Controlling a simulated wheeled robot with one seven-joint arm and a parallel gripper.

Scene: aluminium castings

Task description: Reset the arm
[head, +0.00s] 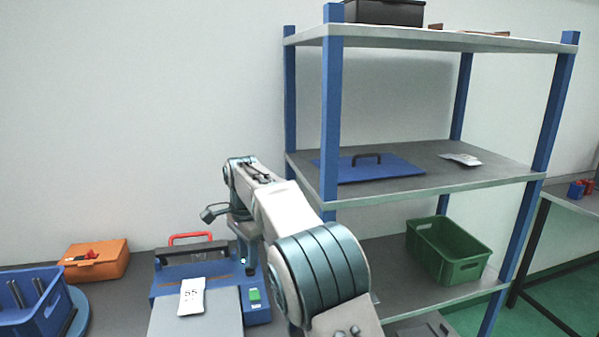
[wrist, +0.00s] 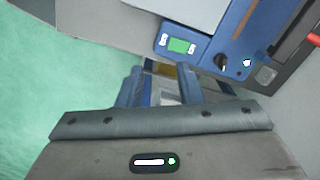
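My arm (head: 315,262) reaches up from the bottom of the head view and bends down at its far end. My gripper (head: 246,262) points down at the right part of a blue machine (head: 258,312), which partly shows behind it. In the wrist view my gripper (wrist: 160,84) has its two fingers apart, with no held object clear between them. The machine, with its green display (wrist: 179,45) and black knob, lies beyond the fingers there. Whether the fingers touch anything cannot be told.
A blue-post shelf (head: 332,110) stands close to my arm's right, holding a blue lid (head: 385,172) and a green crate (head: 448,250). A labelled white packet (head: 191,296) lies on the machine's grey top. An orange case (head: 97,262) and blue bin (head: 35,310) stand left.

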